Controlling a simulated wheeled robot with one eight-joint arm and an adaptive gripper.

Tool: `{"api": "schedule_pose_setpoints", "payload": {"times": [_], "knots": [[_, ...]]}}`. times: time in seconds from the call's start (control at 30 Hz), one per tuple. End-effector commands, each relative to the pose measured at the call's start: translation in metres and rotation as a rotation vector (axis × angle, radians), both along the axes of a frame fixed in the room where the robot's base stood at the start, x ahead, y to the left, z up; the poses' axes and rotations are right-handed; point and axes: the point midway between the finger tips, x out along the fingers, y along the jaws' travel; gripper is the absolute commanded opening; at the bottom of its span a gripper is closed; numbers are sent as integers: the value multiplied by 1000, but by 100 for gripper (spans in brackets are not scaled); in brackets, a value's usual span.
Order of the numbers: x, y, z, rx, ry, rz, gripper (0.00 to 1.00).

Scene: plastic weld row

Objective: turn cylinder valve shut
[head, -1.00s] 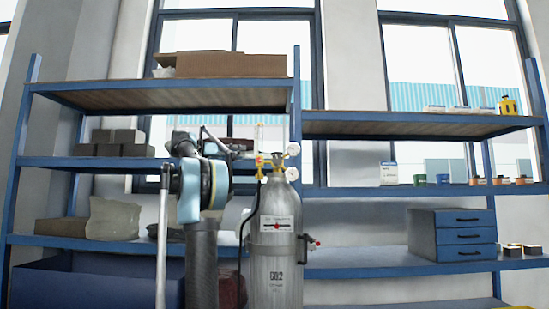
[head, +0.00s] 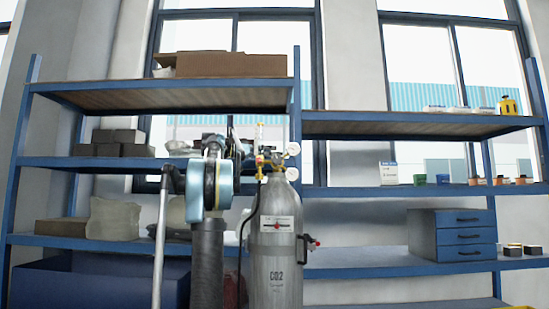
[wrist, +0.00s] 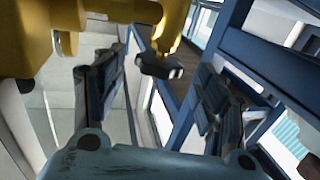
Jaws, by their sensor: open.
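The grey CO2 cylinder (head: 275,238) stands upright right of my arm in the head view. Its brass valve and regulator fittings (head: 263,160) sit on top, with two round gauges on the right. In the wrist view the yellow brass fitting (wrist: 110,12) crosses the top, close to the camera. A dark knob (wrist: 163,67) hangs from a brass stem and appears between my fingers. My gripper (wrist: 160,88) is open, one finger on each side of the knob in the picture. No contact shows. In the head view my gripper (head: 236,147) is small, dark and partly hidden, left of the valve.
Blue shelving (head: 160,92) stands behind the cylinder, with a cardboard box (head: 230,64) on top. A black hose (head: 246,215) runs down the cylinder's left side. A red-tipped fitting (head: 311,242) stands out at its right. A blue drawer unit (head: 452,235) sits further right.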

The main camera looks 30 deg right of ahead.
Motion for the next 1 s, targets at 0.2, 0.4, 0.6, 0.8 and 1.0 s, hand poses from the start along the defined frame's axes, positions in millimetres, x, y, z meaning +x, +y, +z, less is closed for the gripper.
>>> {"api": "schedule_pose_setpoints", "payload": {"times": [0.2, 0.4, 0.6, 0.8, 1.0], "knots": [[-8, -27, 0, 0, 0, -2, 66], [-10, -36, 0, 0, 0, -1, 66], [-10, -36, 0, 0, 0, 0, 66], [-10, -36, 0, 0, 0, 0, 34], [-9, -36, 0, 0, 0, 0, 21]]}}
